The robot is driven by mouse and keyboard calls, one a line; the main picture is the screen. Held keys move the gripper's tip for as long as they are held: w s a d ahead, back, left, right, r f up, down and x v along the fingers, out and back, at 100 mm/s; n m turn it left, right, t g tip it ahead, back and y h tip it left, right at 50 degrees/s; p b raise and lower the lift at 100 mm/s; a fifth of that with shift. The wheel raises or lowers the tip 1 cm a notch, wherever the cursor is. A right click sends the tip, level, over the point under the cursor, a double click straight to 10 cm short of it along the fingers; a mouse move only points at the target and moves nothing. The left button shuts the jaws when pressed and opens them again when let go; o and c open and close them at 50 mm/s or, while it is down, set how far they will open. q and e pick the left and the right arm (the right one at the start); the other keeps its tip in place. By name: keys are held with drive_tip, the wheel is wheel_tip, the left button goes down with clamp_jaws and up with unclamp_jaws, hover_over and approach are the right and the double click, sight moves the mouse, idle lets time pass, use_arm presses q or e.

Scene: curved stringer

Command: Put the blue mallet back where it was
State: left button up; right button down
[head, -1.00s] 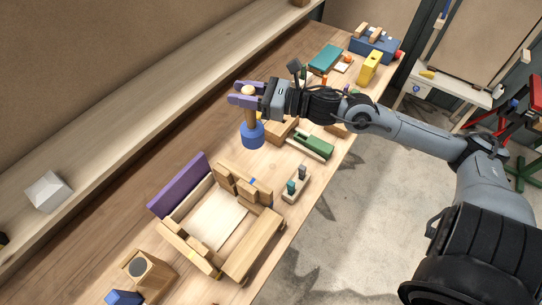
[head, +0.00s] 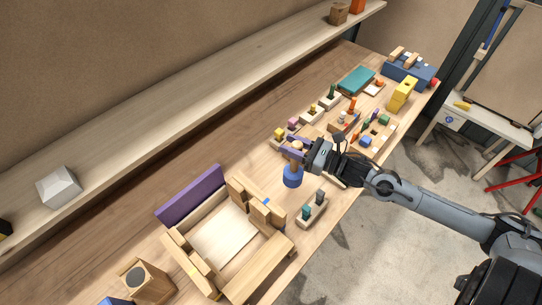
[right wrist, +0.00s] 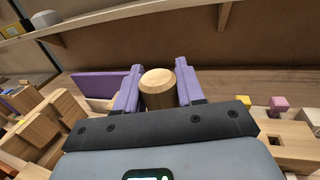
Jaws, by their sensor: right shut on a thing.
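The blue mallet has a blue cylindrical head (head: 292,177) and a light wooden handle, and is upright with its head down in the head view. My right gripper (head: 296,153) has purple fingers and is shut on the handle. In the right wrist view, the round handle end (right wrist: 158,85) sits between the two fingers. The head is at the table surface or just above it; I cannot tell if it touches. My left gripper is not in view.
A wooden frame box (head: 225,236) with a purple panel (head: 191,194) lies left of the mallet. A small block with teal pegs (head: 313,208) is close in front. Several toys crowd the table beyond, including a yellow block (head: 402,94). A shelf (head: 150,133) runs behind.

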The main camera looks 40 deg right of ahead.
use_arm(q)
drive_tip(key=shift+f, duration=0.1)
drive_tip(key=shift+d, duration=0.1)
use_arm(e)
drive_tip(key=w+a+f, duration=0.2)
drive_tip(key=w+f, duration=0.5)
drive_tip(key=f, duration=0.1)
drive_tip(key=shift+a, duration=0.25)
drive_tip(key=shift+f, duration=0.1)
drive_tip(key=shift+f, duration=0.15)
drive_tip(key=c, duration=0.7)
unclamp_jaws()
